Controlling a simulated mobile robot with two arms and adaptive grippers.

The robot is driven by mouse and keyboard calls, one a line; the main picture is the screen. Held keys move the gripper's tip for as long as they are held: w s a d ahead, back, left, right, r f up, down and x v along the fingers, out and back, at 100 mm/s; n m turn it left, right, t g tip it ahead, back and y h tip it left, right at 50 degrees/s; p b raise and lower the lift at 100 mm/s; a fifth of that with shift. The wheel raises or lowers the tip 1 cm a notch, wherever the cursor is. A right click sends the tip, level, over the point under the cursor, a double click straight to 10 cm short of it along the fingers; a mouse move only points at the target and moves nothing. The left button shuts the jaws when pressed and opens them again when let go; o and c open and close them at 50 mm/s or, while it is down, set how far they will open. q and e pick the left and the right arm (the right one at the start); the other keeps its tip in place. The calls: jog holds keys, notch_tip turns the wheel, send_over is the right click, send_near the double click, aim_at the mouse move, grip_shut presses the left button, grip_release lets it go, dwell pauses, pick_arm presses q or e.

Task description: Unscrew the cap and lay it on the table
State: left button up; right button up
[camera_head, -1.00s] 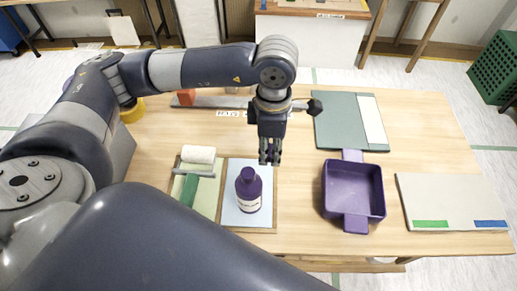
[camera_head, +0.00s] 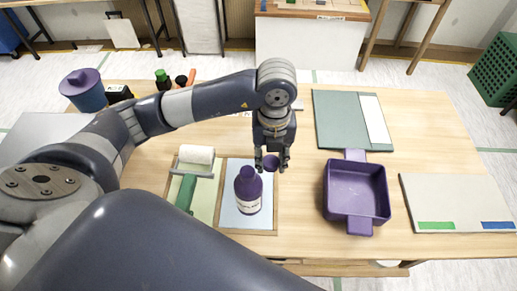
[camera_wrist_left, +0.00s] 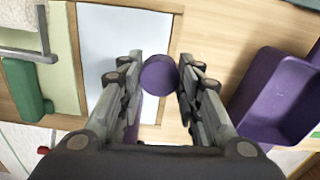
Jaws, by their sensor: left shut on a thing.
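My left gripper (camera_head: 272,165) is shut on a small round purple cap (camera_head: 270,161), held between its fingertips just right of the bottle's top. The cap also shows as a purple disc in the left wrist view (camera_wrist_left: 159,73), between the two fingers (camera_wrist_left: 160,80). The purple bottle (camera_head: 247,192) with a white label stands upright on the pale blue mat (camera_head: 232,222). In the left wrist view the bottle is mostly hidden by the gripper. The wooden table (camera_head: 300,225) has bare wood right of the mat. My right gripper is not in view.
A purple tray with handles (camera_head: 357,185) stands right of the gripper. A paint roller (camera_head: 197,155) lies on the green mat at left. Boards lie at the back (camera_head: 340,118) and far right (camera_head: 450,190). A lidded bucket (camera_head: 84,92) stands at the back left.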

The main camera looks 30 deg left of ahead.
pick_arm(q)
jog(key=n, duration=0.1)
jog(key=f+n, duration=0.1)
jog(key=n, duration=0.1)
jog(key=shift+a+f, duration=0.1)
jog(key=shift+f, duration=0.05)
jog(key=shift+n, duration=0.5)
jog(key=shift+w+a, duration=0.2)
jog(key=shift+a, duration=0.05)
jog(key=w+a, duration=0.3)
jog(key=w, duration=0.1)
jog(key=w+a+f+p, duration=0.1)
jog(key=w+a, duration=0.2)
jog(key=w, duration=0.1)
jog(key=w+a, duration=0.3)
jog(key=w, duration=0.1)
jog(key=shift+a+f+p, duration=0.1)
jog(key=shift+f+p, duration=0.2)
jog(key=shift+p, duration=0.1)
notch_tip(320, 180, down, 3)
jog(key=shift+w+f+p, duration=0.1)
jog(key=shift+f+p, duration=0.1)
jog(key=shift+p, duration=0.2)
jog(key=shift+f, duration=0.1)
